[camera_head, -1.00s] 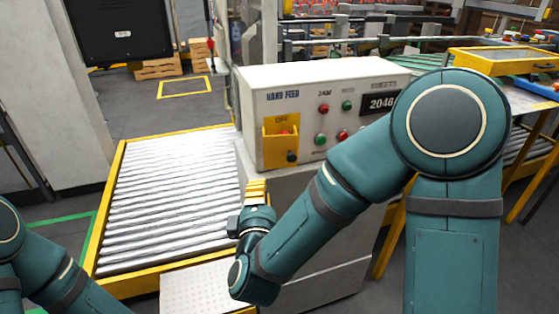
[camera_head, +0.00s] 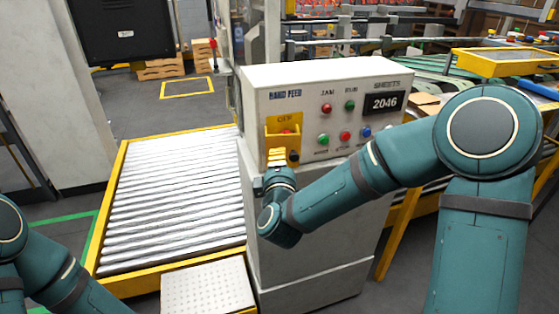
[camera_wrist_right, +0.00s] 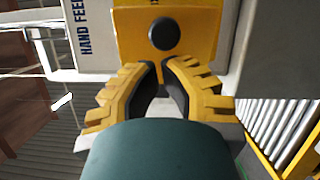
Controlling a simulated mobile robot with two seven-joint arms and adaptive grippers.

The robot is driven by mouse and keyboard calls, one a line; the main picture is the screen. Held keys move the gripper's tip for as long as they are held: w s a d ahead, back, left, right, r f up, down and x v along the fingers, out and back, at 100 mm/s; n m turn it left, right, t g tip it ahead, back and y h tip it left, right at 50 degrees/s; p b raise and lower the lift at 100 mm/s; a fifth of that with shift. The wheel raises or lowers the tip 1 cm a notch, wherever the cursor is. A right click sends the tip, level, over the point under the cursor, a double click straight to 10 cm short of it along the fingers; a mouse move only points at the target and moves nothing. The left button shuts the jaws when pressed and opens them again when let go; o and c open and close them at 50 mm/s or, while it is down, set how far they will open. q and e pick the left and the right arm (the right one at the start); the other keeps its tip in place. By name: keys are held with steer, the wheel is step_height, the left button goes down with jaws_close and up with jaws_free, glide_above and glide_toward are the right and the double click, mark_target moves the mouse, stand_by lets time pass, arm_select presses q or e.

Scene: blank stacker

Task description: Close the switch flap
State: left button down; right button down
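The yellow switch housing (camera_head: 284,121) is on the left of the control box's front, under the words HAND FEED. A red switch part shows in it. Its yellow flap (camera_head: 270,140) appears open, standing out below the switch, with a dark round knob (camera_head: 294,156) at its lower right. The knob (camera_wrist_right: 163,33) and yellow flap face (camera_wrist_right: 195,22) also show in the right wrist view. My right gripper (camera_head: 276,152) is just in front of the flap's lower part; its yellow fingertips (camera_wrist_right: 161,64) look together and empty. Contact cannot be told. My left gripper is out of view.
The pale control box (camera_head: 400,75) also carries several coloured buttons and a counter reading 2046 (camera_head: 385,102). A roller conveyor (camera_head: 170,205) with yellow edges lies to its left. A perforated plate (camera_head: 205,290) is at the front. Open floor lies beyond the conveyor.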

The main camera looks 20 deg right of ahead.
stand_by(0.3)
steer(key=shift+w+d+n+y+b, duration=0.15)
steer(key=shift+d+n+y+b, duration=0.25)
steer(key=shift+d+y, duration=0.2)
steer(key=shift+w+d+n+y+b, duration=0.15)
steer(key=shift+d+n+y+b, duration=0.25)
steer(key=shift+d+y, duration=0.15)
